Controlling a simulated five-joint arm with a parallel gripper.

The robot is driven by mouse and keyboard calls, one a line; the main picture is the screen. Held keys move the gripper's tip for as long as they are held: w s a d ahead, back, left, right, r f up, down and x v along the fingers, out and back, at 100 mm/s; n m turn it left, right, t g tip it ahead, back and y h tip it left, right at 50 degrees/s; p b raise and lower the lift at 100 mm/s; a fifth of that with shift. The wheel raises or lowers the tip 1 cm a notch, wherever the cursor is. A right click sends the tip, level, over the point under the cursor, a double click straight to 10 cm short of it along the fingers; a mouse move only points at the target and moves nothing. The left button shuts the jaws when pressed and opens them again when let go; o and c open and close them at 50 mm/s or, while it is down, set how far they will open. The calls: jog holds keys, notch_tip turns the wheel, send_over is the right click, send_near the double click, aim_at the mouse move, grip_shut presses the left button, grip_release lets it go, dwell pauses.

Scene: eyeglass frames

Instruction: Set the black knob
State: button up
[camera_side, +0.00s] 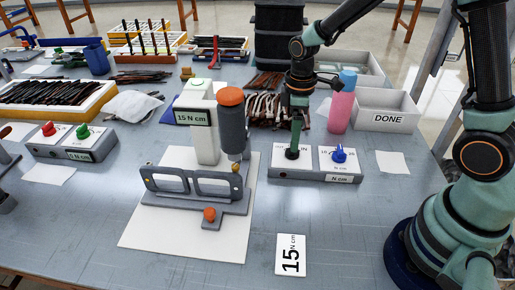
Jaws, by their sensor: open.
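The black knob (292,153) sits on the left white dial plate of a grey control box (315,176). A blue knob (340,154) sits on the right plate of the same box. My gripper (294,142) points down right over the black knob, its tip at or just above it. It is open; whether the fingers touch the knob cannot be told at this size. The dial markings behind the gripper are partly hidden. A card reading "15 N cm" (290,255) lies on the table in front, and a "15 N cm" display (194,118) tops the white stand.
An eyeglass frame (190,182) sits in a fixture under a grey driver (232,125) left of the box. A pink bottle (342,108) and the DONE bin (388,108) stand behind. Another knob box (72,142) is at left.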

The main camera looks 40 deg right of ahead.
notch_tip(320, 180, up, 9)
jog(key=shift+r, duration=0.2)
dwell(0.3)
jog(key=s+d+r+m+t, duration=0.1)
jog(key=s+r+m+t, duration=0.4)
jog(key=s+r+m, duration=0.2)
jog(key=shift+s+d+r+m+t, duration=0.15)
jog(key=shift+s+d+m+t, duration=0.15)
jog(key=shift+s+m, duration=1)
jog(key=shift+s+n, duration=0.25)
jog(key=shift+n, duration=0.05)
dwell(0.9)
